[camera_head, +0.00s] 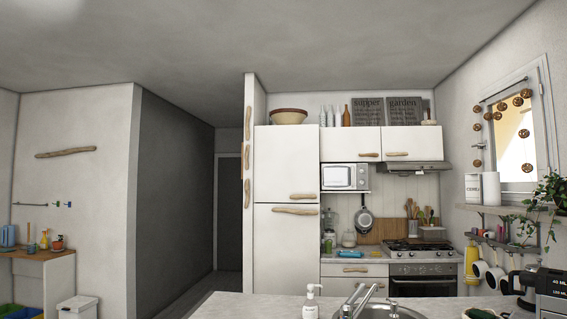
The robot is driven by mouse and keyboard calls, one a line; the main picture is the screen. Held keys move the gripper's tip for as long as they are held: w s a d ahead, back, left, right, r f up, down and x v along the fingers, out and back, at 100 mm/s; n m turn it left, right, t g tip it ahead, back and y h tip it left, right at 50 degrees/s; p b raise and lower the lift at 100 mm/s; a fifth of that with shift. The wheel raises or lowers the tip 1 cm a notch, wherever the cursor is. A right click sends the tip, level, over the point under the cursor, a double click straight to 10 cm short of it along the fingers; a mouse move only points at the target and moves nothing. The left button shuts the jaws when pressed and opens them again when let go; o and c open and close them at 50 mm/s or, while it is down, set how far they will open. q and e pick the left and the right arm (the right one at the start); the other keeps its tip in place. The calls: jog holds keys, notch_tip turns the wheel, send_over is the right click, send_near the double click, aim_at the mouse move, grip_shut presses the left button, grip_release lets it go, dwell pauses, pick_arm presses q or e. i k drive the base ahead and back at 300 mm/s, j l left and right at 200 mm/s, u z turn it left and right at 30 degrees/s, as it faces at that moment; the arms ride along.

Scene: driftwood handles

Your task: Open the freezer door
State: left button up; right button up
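A tall white fridge-freezer stands beyond the counter, just left of the wall cabinets. Its upper door (286,160) looks closed, with a short driftwood handle (303,196) near its lower right. Its lower door (284,250) also looks closed, with a longer driftwood handle (295,211) along its top edge. No label shows which door is the freezer's. The bottom of the lower door is hidden behind the counter. Neither of my grippers is in view.
A counter (240,306) with a sink, tap (357,301) and soap bottle (311,300) lies across the near side, before the fridge. A dark passage (228,220) opens left of the fridge. A stove (422,270) stands to the right, and a white bin (78,307) at lower left.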

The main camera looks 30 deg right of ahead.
aim_at(286, 162)
jog(key=u, duration=0.45)
jog(key=i+u, duration=0.1)
jog(key=i, duration=0.85)
jog(key=i+l+u, duration=0.15)
jog(key=i, duration=0.8)
jog(key=i+j+u, duration=0.1)
jog(key=i, duration=1.5)
jog(key=i+l+z, duration=0.2)
jog(key=i+z, duration=0.25)
jog(key=i+l+z, duration=0.1)
jog(key=i+z, duration=0.55)
jog(key=z, duration=0.2)
jog(key=i+j+z, duration=0.2)
jog(key=i+z, duration=0.2)
jog(key=i+j+z, duration=0.15)
jog(key=i+z, duration=0.2)
jog(key=i, duration=1.55)
jog(key=i+l+z, duration=0.15)
jog(key=i+z, duration=1.1)
jog(key=i+j+z, duration=0.3)
jog(key=z, duration=0.15)
jog(key=i+l+z, duration=0.25)
jog(key=i+z, duration=0.15)
jog(key=i, duration=0.2)
jog(key=i+z, duration=0.35)
jog(key=i, duration=0.25)
jog(key=i+z, duration=0.4)
jog(key=i, duration=1.15)
jog(key=i+z, duration=0.15)
jog(key=i, duration=0.8)
